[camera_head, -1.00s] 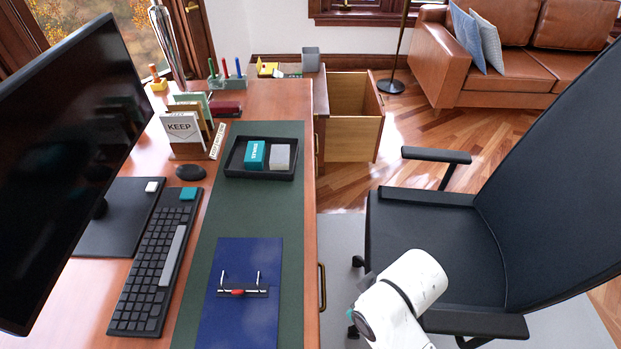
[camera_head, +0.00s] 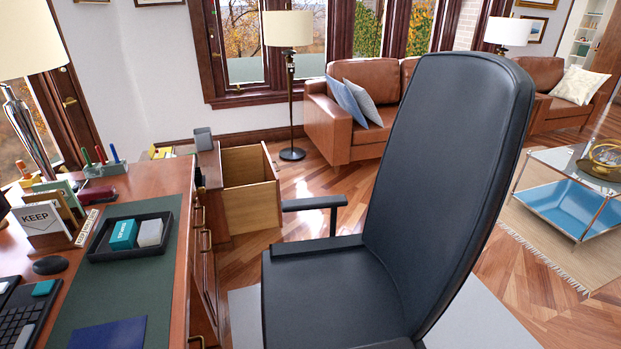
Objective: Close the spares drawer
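An open wooden drawer (camera_head: 252,207) sticks out to the right from a low cabinet (camera_head: 208,160) beyond the far end of the desk. I take it to be the spares drawer, though no label on it is readable. My gripper is not in view, and no part of my arm shows now.
A black office chair (camera_head: 437,160) stands right of the desk, its armrest (camera_head: 314,203) close in front of the drawer. The desk (camera_head: 178,180) fills the left side. A floor lamp (camera_head: 291,100) and a brown sofa (camera_head: 335,128) stand behind.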

